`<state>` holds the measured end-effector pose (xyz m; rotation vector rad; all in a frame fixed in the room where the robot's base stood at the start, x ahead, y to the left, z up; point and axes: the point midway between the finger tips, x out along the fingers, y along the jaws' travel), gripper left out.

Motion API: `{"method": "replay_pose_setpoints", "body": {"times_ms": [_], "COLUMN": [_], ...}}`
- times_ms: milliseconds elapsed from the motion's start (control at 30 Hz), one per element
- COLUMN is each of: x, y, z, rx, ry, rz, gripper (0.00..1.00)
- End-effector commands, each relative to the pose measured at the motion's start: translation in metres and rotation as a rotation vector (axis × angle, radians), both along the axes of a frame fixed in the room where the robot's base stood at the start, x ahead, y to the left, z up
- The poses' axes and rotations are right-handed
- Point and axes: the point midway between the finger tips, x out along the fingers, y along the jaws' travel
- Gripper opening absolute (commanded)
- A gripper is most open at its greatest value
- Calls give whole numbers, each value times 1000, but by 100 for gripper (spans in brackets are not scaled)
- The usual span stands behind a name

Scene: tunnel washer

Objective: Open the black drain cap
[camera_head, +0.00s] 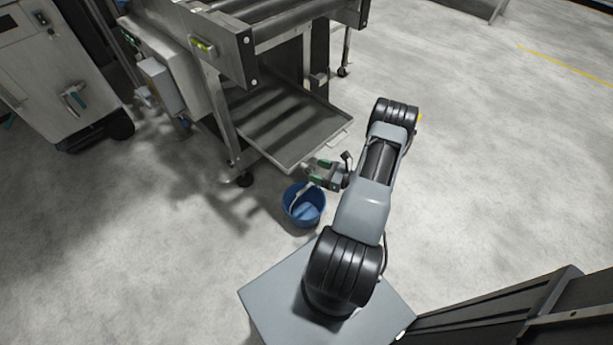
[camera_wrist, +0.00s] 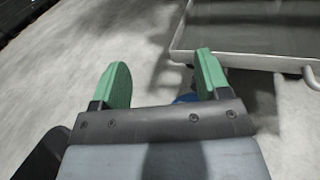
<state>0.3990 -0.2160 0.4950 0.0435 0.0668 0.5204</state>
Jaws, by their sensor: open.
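My gripper (camera_head: 312,171) is open and empty, with green fingertips, in the head view. It hangs above the blue bucket (camera_head: 304,210) and beside the near corner of the grey tray (camera_head: 285,128). In the wrist view my gripper (camera_wrist: 160,82) shows its two green fingers spread apart, with floor between them. The tray (camera_wrist: 265,62) is at the upper right there, and its rim passes close to the right finger. A bit of the bucket (camera_wrist: 187,98) shows low between the fingers. I cannot make out a black drain cap in either view.
The tray sits low in a metal roller frame (camera_head: 235,60) on legs. A grey cabinet (camera_head: 50,65) with a handle stands at the upper left. The floor (camera_head: 480,150) to the right is clear.

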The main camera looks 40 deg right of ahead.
Motion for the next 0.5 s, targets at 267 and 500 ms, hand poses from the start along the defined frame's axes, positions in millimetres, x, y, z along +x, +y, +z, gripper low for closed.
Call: {"method": "replay_pose_setpoints", "body": {"times_ms": [267,500], "x": [-33,-19], "y": [-34,-33], "z": [-87,-99], "rx": [154,176], "ry": [7,7], "rz": [-301,-346], "gripper": [69,69]}}
